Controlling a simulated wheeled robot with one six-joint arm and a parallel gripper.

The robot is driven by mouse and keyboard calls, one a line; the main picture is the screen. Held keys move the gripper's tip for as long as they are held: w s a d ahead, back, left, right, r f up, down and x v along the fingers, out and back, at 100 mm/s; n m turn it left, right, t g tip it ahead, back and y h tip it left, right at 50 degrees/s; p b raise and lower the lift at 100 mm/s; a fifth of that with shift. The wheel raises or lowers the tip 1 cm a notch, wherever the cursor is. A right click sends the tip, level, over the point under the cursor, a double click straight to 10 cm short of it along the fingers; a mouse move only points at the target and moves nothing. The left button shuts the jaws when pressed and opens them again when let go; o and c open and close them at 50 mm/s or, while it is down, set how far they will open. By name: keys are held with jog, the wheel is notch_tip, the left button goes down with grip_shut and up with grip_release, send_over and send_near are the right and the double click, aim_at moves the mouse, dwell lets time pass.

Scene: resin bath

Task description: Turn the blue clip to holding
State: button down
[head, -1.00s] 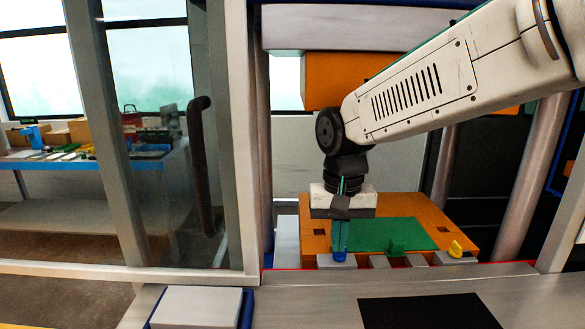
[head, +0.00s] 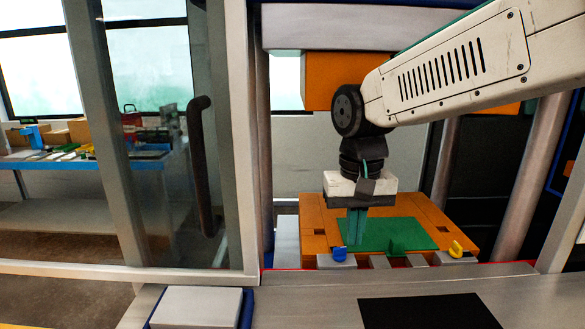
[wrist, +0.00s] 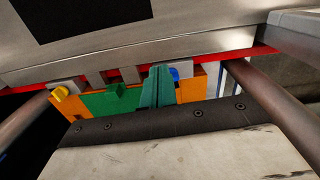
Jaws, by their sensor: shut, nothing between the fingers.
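The blue clip (head: 339,254) sits on a grey block at the front left corner of the orange plate (head: 316,222). In the wrist view the blue clip (wrist: 174,74) shows just right of my fingers, partly hidden by them. My gripper (head: 357,240) is shut and empty, its teal fingers pointing down above the green sheet, to the right of and behind the clip in the head view. The fingers look apart from the clip; I cannot tell how the clip is turned.
A green clip (head: 396,246) and a yellow clip (head: 456,248) stand along the same front edge. A green sheet (head: 415,232) lies on the plate. Metal columns (head: 530,170) flank the plate. A black mat (head: 428,310) lies in front.

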jog(key=shift+t, duration=0.4)
jog(key=s+d+f, duration=0.1)
jog(key=s+d, duration=0.3)
jog(key=s, duration=0.1)
jog(key=s+d, duration=0.5)
jog(key=s, duration=0.1)
jog(key=s+d+f, duration=0.1)
jog(key=s+d, duration=0.4)
jog(key=s, duration=0.1)
jog(key=shift+s+f, duration=0.2)
jog(key=shift+f, duration=0.1)
jog(key=w+a+r, duration=0.2)
jog(key=w+a, duration=0.3)
jog(key=w, duration=0.3)
send_near(338, 250)
jog(key=s+f, duration=0.1)
jog(key=s, duration=0.1)
jog(key=shift+m+g, duration=0.3)
jog(key=shift+w+d+f, duration=0.1)
jog(key=shift+d+f, duration=0.1)
jog(key=shift+f, duration=1.5)
jog(key=shift+w+d+f, duration=0.1)
jog(key=shift+d+f, duration=0.1)
jog(key=shift+f, duration=1.55)
jog(key=shift+s, duration=0.1)
jog(key=shift+w, duration=0.6)
jog(key=shift+a, duration=0.2)
jog(key=shift+s, duration=0.15)
